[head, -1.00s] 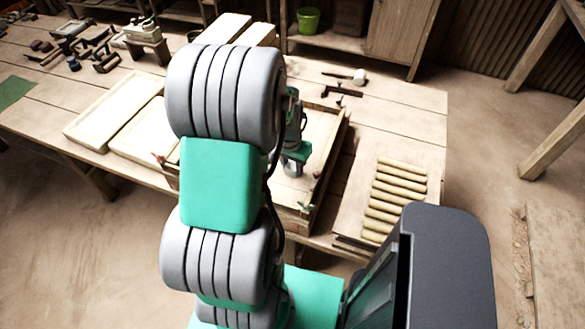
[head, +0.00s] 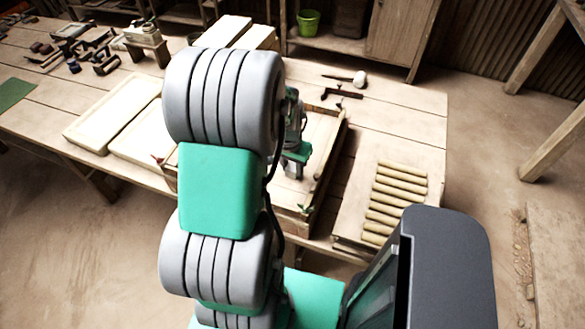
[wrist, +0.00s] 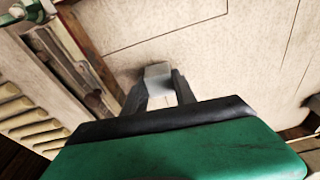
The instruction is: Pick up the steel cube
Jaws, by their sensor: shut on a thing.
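The steel cube (wrist: 158,71) is a small pale grey block in the wrist view, held between the two dark finger tips. My gripper (wrist: 159,88) is shut on it, one finger on each side. The cube is above or on a pale board surface with thin dark lines; I cannot tell how much gap is below it. In the head view my arm covers much of the wooden frame on the table, and the cube is not visible there.
A wooden-walled frame (head: 327,168) surrounds the work area. A rack of several tan rollers (head: 398,190) is to its right. Pale slabs (head: 112,112) lie to the left. A dark tool (head: 342,92) lies behind the frame.

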